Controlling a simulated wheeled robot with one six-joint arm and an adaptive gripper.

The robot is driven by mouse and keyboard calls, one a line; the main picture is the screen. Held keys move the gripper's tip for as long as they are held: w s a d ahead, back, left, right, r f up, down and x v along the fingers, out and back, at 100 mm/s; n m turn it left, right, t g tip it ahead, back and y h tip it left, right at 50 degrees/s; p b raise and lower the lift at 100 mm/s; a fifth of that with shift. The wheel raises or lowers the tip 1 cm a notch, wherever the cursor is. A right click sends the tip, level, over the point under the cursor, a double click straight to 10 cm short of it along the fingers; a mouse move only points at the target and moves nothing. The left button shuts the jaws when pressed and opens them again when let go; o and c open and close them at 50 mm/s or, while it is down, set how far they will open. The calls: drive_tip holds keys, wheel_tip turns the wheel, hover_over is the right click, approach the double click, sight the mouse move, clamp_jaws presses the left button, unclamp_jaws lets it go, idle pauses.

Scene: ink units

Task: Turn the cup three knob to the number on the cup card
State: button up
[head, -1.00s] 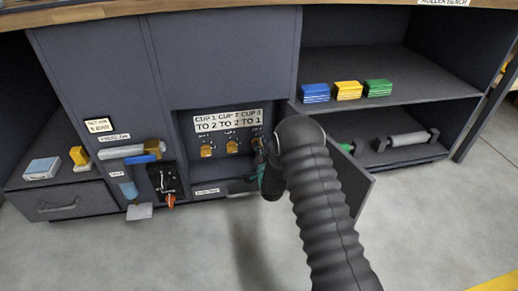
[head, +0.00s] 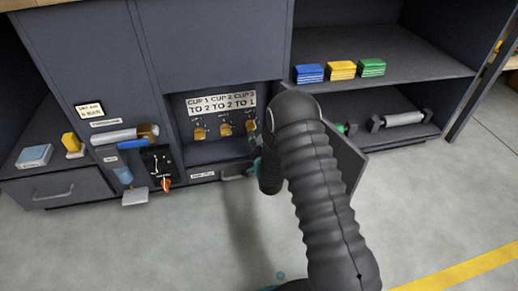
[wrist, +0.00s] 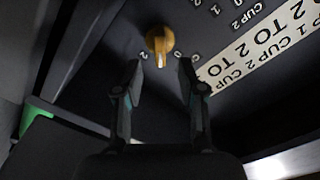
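The cup card (head: 221,104) is white and reads CUP 1 TO 2, CUP 2 TO 2, CUP 3 TO 1. Below it in the head view are yellow knobs for cup one (head: 199,132), cup two (head: 225,129) and cup three (head: 251,127). In the wrist view, the cup three knob (wrist: 160,41) is just beyond my gripper (wrist: 162,76), with its narrow end towards the gripper. My fingers are open, spread to either side below the knob, apart from it. Small dial marks show beside it. In the head view, my arm mostly hides the gripper.
The knobs sit in a recess of the dark cabinet, with an open door (head: 345,160) at its right. Blue (head: 309,73), yellow (head: 341,69) and green (head: 371,67) stacks stand on the right shelf, with a grey roller (head: 402,119) below. The floor in front is clear.

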drive_tip(key=v, duration=0.6)
drive_tip(key=shift+s, duration=0.35)
drive_tip(key=shift+s, duration=0.1)
